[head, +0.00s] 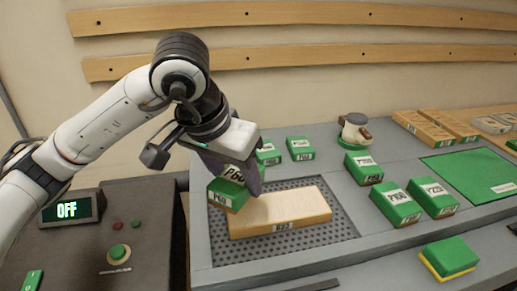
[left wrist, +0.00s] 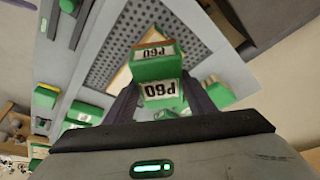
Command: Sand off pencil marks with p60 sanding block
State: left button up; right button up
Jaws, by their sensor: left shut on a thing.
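My left gripper (head: 238,168) is shut on the green P60 sanding block (head: 225,194), at the left end of a pale wooden board (head: 285,207). I cannot tell whether the block touches the board. The left wrist view shows the P60 block (left wrist: 157,68) between the dark fingers of my left gripper (left wrist: 165,100), with P60 printed on two faces. The board lies on a dark perforated panel (head: 340,219) and has a label on its front edge. No pencil marks can be made out on its visible top. My right gripper is not in view.
Other green blocks (head: 299,148) stand behind and right of the board, including a P100 block (head: 397,203). A green-and-yellow block (head: 449,257) lies at front right. A small sander-like tool (head: 354,131) stands at the back. A control box (head: 130,245) reading OFF is at left.

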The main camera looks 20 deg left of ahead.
pick_arm(q)
jog(key=shift+w+r, duration=0.15)
jog(key=shift+w, duration=0.2)
jog(key=shift+s+f+b, duration=0.25)
jog(key=shift+f+b, duration=0.25)
jog(key=shift+f, duration=0.1)
jog(key=b, duration=0.3)
send_over(243, 214)
jog(key=s, duration=0.1)
jog(key=f, duration=0.4)
jog(key=shift+s+a+f, duration=0.1)
jog(key=shift+s+f, duration=0.1)
jog(key=shift+f, duration=0.05)
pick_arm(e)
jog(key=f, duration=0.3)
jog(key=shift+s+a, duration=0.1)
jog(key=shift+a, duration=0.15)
pick_arm(q)
jog(key=shift+f, duration=0.15)
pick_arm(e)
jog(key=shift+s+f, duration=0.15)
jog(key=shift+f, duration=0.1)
pick_arm(q)
jog(key=shift+f+b, duration=0.35)
jog(key=shift+b, duration=0.1)
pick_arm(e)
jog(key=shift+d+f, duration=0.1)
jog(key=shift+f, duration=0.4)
